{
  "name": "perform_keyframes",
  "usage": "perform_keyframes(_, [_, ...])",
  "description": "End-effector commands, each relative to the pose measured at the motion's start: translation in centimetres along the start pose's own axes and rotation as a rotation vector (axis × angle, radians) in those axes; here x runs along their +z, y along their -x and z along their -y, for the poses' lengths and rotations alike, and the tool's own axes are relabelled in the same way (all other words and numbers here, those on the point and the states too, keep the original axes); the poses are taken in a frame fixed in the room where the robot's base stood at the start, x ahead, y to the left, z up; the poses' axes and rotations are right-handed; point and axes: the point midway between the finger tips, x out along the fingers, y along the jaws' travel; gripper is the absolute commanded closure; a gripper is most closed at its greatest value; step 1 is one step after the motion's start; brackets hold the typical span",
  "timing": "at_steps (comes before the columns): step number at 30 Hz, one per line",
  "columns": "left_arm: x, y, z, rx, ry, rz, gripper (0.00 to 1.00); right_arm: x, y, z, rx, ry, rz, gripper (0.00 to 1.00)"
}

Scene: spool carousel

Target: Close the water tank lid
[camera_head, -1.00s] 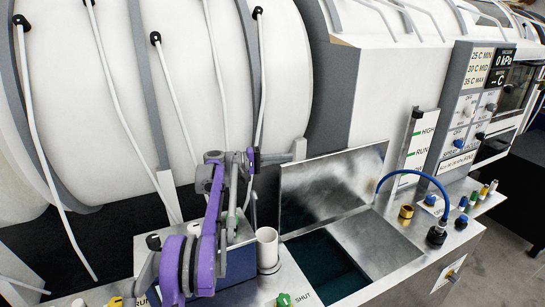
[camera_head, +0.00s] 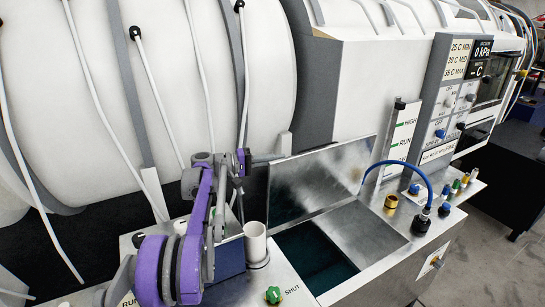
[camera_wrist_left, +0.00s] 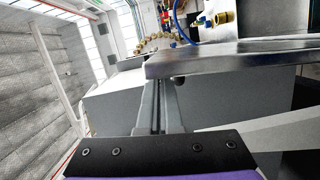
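The water tank lid (camera_head: 318,178) is a shiny metal plate standing raised, leaning back from the tank opening (camera_head: 318,262), whose dark inside shows. My left gripper (camera_head: 272,157) is at the lid's left upper edge, partly hidden behind it in the head view. In the left wrist view the gripper's fingers (camera_wrist_left: 160,105) look close together with a thin gap line and nothing clearly between them. A metal plate edge, likely the lid (camera_wrist_left: 235,57), crosses just beyond their tips; I cannot tell whether they touch. My right gripper is out of view.
A white pipe (camera_head: 256,242) stands left of the opening, with a green valve knob (camera_head: 273,295) in front. A blue hose (camera_head: 410,166) and brass fitting (camera_head: 391,203) are at the right. A level gauge (camera_head: 403,138) and control panel (camera_head: 455,110) stand behind. A large white drum is at the left.

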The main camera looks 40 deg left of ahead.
Motion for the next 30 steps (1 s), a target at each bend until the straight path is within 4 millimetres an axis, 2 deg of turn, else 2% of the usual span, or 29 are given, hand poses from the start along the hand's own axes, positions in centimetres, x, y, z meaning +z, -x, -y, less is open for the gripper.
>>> perform_keyframes(8, [7.0, -1.8, 0.2, -0.054, -0.21, 0.008, 1.0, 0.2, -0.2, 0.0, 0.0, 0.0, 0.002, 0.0])
perform_keyframes(14, [12.4, -3.1, 1.6, -0.099, -0.395, 0.008, 1.0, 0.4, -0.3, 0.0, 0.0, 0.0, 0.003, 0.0])
perform_keyframes(23, [19.9, -4.9, 5.8, -0.168, -0.672, 0.008, 1.0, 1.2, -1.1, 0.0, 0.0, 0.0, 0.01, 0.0])
perform_keyframes(30, [24.9, -6.1, 10.5, -0.223, -0.891, 0.009, 1.0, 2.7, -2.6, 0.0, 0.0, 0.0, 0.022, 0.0])
